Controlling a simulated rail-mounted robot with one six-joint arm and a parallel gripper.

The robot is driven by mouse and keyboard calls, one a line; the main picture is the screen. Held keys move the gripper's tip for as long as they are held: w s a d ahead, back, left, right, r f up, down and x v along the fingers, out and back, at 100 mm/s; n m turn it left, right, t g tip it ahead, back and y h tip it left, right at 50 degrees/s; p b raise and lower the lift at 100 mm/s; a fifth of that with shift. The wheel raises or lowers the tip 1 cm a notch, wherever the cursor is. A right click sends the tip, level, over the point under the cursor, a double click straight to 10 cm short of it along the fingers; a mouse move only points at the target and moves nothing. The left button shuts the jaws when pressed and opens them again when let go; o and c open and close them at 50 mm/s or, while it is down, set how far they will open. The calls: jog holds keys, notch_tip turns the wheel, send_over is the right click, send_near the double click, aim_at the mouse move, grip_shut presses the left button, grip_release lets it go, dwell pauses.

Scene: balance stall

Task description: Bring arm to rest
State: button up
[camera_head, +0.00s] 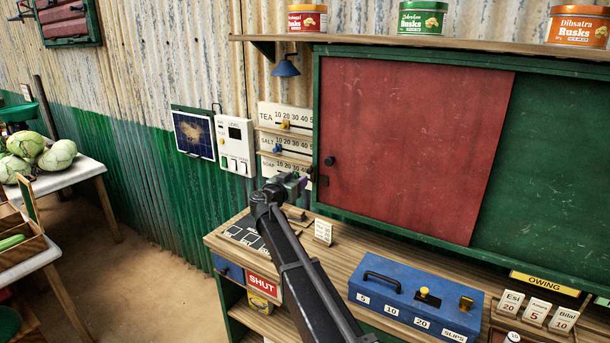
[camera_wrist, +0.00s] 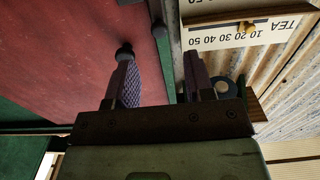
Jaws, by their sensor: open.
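My gripper (camera_head: 297,182) is raised above the left part of the wooden counter (camera_head: 222,240), in front of the wall just left of the red sliding panel (camera_head: 415,140). In the wrist view my gripper (camera_wrist: 160,85) shows its two fingers apart with nothing between them. A dark round knob (camera_wrist: 124,52) on the red panel shows close to one finger in that view; I cannot tell whether they touch. My arm reaches up from the bottom middle of the head view.
Slider boards (camera_head: 285,118) and a white switch box (camera_head: 234,146) are on the wall left of my gripper. A blue cash box (camera_head: 415,300) and a small white card (camera_head: 323,232) stand on the counter. Tins (camera_head: 422,18) line the shelf above. Cabbages (camera_head: 57,155) lie on a table at left.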

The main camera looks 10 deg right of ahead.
jog(key=shift+v, duration=1.15)
jog(key=s+d+f+n+g+y, duration=0.25)
jog(key=s+f+g, duration=0.35)
jog(key=s, duration=0.5)
jog(key=s+d+f+n+g+y, duration=0.2)
jog(key=s+d+f+n+g, duration=0.2)
jog(key=s+f, duration=0.55)
jog(key=s+d+f+n+g+y, duration=0.1)
jog(key=s+g+y, duration=0.2)
jog(key=s, duration=2)
jog(key=y, duration=0.4)
jog(key=shift+f+g, duration=0.35)
jog(key=shift+g, duration=0.05)
